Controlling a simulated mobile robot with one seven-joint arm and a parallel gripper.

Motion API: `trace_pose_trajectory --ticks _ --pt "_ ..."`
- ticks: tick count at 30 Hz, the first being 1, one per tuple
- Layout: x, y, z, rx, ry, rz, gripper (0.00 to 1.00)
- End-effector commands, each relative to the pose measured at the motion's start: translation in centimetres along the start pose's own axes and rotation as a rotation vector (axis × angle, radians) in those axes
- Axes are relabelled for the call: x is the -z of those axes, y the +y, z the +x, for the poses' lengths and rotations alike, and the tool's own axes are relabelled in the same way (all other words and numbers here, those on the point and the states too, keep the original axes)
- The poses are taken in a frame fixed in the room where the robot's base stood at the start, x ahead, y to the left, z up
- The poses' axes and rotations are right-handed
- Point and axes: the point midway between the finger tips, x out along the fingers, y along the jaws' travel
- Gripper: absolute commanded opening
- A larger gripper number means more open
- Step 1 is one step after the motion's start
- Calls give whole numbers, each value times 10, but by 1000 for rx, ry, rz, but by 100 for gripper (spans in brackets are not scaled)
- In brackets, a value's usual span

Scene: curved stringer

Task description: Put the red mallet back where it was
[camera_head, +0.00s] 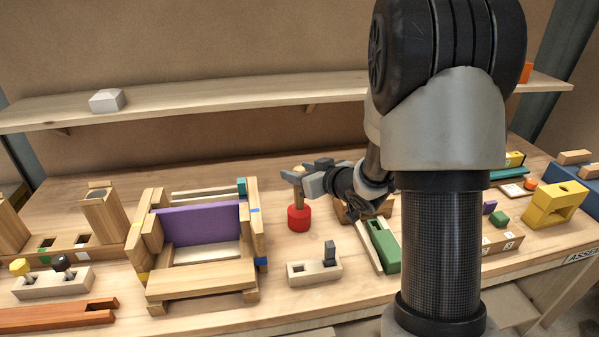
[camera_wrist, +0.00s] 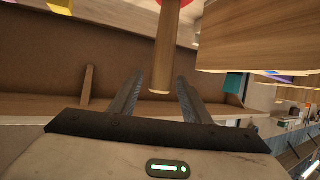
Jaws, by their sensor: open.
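The red mallet (camera_head: 298,218) stands head-down on the bench in the head view, with its wooden handle pointing up, right of the wooden frame with the purple panel. In the wrist view its wooden handle (camera_wrist: 167,50) runs in from the top edge, with only a sliver of the red head showing. My gripper (camera_head: 297,174) is at the upper end of the handle. In the wrist view my gripper (camera_wrist: 158,88) is open, and the handle's end lies between its two fingers, with gaps visible on both sides.
The wooden frame with a purple panel (camera_head: 198,226) stands left of the mallet. A small wooden block holder (camera_head: 314,272) lies in front, and a green block (camera_head: 384,246) to the right. A shelf (camera_head: 230,94) runs above the bench at the back.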

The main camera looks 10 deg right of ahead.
Motion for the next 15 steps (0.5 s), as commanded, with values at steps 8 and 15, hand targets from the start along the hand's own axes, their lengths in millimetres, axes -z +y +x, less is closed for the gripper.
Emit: trace_pose_trajectory --ticks 8,15 --pt "2 2 -56 -5 2 0 43" --pt "1 1 -101 -3 1 0 43"
